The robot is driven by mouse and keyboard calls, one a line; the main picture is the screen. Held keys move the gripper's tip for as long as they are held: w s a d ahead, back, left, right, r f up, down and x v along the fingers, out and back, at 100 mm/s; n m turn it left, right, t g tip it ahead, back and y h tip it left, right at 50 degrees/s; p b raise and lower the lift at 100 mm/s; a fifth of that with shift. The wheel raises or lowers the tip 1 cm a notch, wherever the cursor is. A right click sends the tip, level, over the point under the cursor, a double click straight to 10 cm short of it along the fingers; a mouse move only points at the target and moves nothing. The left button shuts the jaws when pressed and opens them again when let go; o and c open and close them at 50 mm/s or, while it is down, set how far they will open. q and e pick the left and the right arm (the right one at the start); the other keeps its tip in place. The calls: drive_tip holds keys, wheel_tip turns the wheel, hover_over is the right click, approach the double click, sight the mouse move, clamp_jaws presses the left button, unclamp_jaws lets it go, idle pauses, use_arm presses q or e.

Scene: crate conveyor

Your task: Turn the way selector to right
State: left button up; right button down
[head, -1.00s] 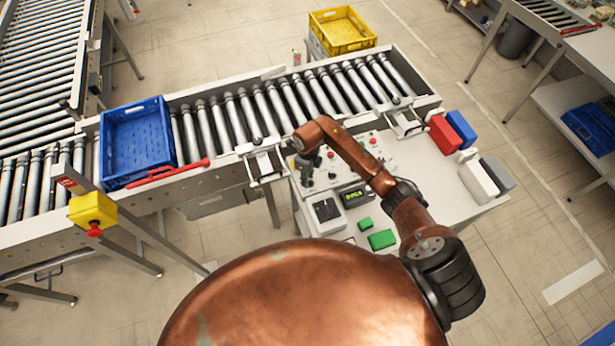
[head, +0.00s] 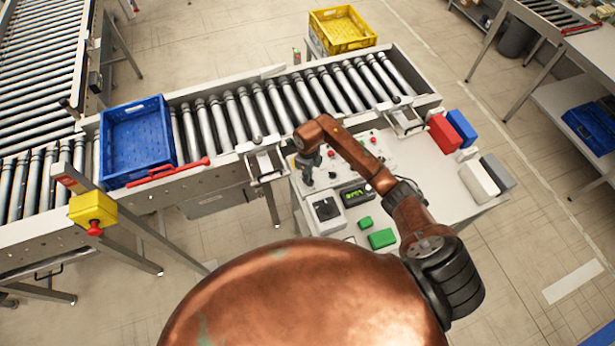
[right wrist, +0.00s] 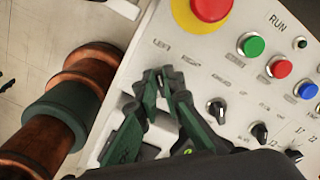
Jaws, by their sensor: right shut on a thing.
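My right gripper (head: 307,170) is over the left end of the control panel (head: 345,176). In the right wrist view its dark green fingers (right wrist: 168,84) are shut at the panel, just below the red and yellow emergency button. The label LEFT (right wrist: 162,45) and another label (right wrist: 191,76), too blurred to read surely, lie beside the fingertips. The way selector's knob is hidden between the fingers, so its pointing direction cannot be seen. My left gripper is not in view.
The panel also carries an emergency button (right wrist: 208,5), green (right wrist: 251,45), red (right wrist: 279,66) and blue (right wrist: 306,89) buttons, and several black knobs (right wrist: 217,110). A blue crate (head: 137,142) stands on the roller conveyor (head: 262,105). Green blocks (head: 381,239) lie on the desk.

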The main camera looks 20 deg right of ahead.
drive_tip(key=shift+w+d+f+m+b, duration=0.1)
drive_tip(key=shift+w+d+m+b, duration=0.05)
drive_tip(key=shift+m+b, duration=1.35)
drive_tip(key=shift+m, duration=0.1)
drive_tip(key=m+b, duration=0.1)
drive_tip(key=m, duration=0.2)
drive_tip(key=shift+d+m, duration=0.15)
drive_tip(key=shift+m, duration=0.15)
drive_tip(key=m, duration=0.3)
drive_tip(key=m+b, duration=0.1)
drive_tip(key=m, duration=0.1)
drive_tip(key=shift+d, duration=0.25)
drive_tip(key=m, duration=0.5)
drive_tip(key=shift+d+m, duration=0.15)
drive_tip(key=shift+m, duration=0.25)
drive_tip(key=c, duration=2.1)
unclamp_jaws()
